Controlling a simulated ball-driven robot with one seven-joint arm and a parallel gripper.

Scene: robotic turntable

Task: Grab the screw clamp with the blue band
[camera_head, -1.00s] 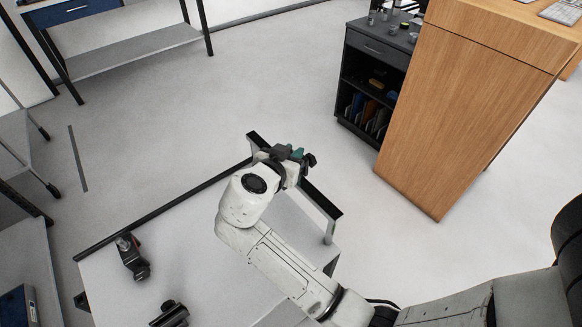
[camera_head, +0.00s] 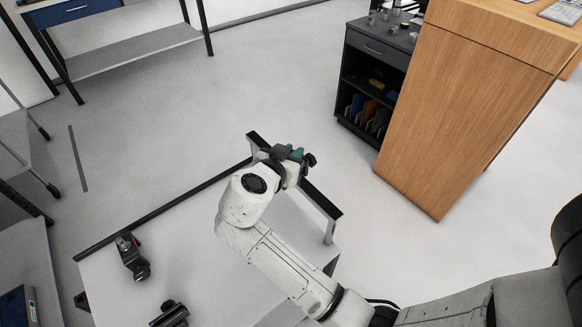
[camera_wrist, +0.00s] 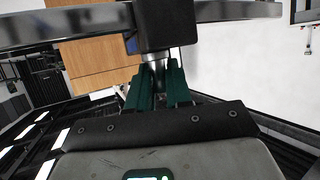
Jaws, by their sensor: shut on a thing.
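My gripper (camera_head: 297,154) is at the table's far edge, its teal fingers partly hidden by my wrist. In the wrist view the fingers (camera_wrist: 158,88) close on the metal shaft of a dark clamp (camera_wrist: 168,25). A small blue patch (camera_wrist: 131,44) shows at the left of the clamp's black block, fitting the blue band. In the head view the clamp's dark knob (camera_head: 310,160) sticks out right of the fingers. A dark clamp with a red-orange mark (camera_head: 132,258) lies on the table at the left. Another dark clamp (camera_head: 171,316) is at the bottom, cut off by the frame.
The light grey table (camera_head: 195,262) has a dark frame along its far edge. A wooden cabinet (camera_head: 455,105) and a dark shelf unit (camera_head: 368,85) stand at the right beyond it. Open floor (camera_head: 230,95) lies between the table and the back bench (camera_head: 130,50).

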